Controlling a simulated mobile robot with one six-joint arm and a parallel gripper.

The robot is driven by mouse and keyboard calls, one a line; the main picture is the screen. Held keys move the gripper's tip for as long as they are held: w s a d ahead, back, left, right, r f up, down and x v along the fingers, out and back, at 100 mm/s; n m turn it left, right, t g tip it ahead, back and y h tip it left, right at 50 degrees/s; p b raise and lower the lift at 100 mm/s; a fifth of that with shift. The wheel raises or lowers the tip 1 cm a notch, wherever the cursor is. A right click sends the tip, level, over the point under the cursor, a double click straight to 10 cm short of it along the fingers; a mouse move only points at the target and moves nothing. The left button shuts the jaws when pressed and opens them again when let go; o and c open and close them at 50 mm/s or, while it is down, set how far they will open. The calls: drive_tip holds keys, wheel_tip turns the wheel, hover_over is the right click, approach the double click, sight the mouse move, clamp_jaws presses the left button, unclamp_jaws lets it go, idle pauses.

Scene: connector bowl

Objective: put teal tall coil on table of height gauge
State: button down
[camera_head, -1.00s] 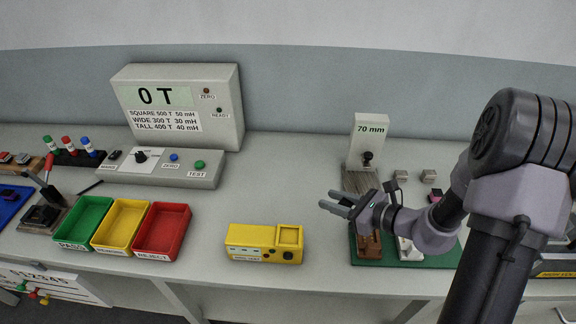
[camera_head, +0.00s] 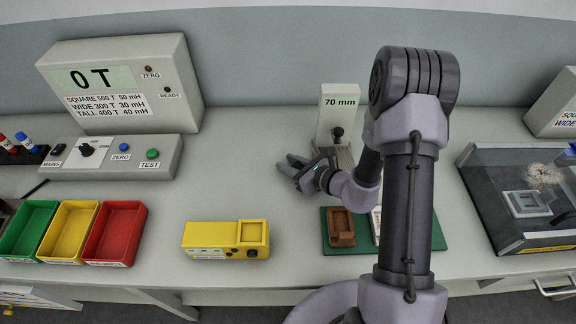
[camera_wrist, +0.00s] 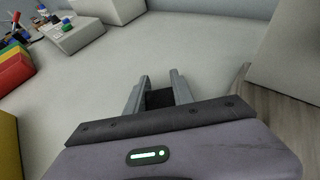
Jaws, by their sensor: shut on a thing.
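The height gauge (camera_head: 337,108) stands at the back of the bench, a white column marked 70 mm with a black knob. Its grey, streaked table (camera_head: 345,158) is at its foot, partly hidden by my arm. In the wrist view, the table's edge (camera_wrist: 245,112) shows at the right. My gripper (camera_head: 287,165) is left of the gauge table, above bare bench. In the wrist view, its fingers (camera_wrist: 160,80) are shut on a small dark thing (camera_wrist: 160,98) low between them. I cannot make out a teal coil; its colour does not show.
A yellow tester (camera_head: 225,240) and red, yellow and green bins (camera_head: 115,232) stand at the front left. A green board (camera_head: 333,247) with a brown block (camera_head: 341,228) is in front of the gauge. A glass-covered box (camera_head: 480,190) is at the right. Bench left of my gripper is clear.

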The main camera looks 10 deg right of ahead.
drive_tip(key=shift+r, duration=0.1)
drive_tip(key=shift+f, duration=0.2)
drive_tip(key=c, duration=1.1)
unclamp_jaws()
drive_tip(key=shift+r, duration=0.1)
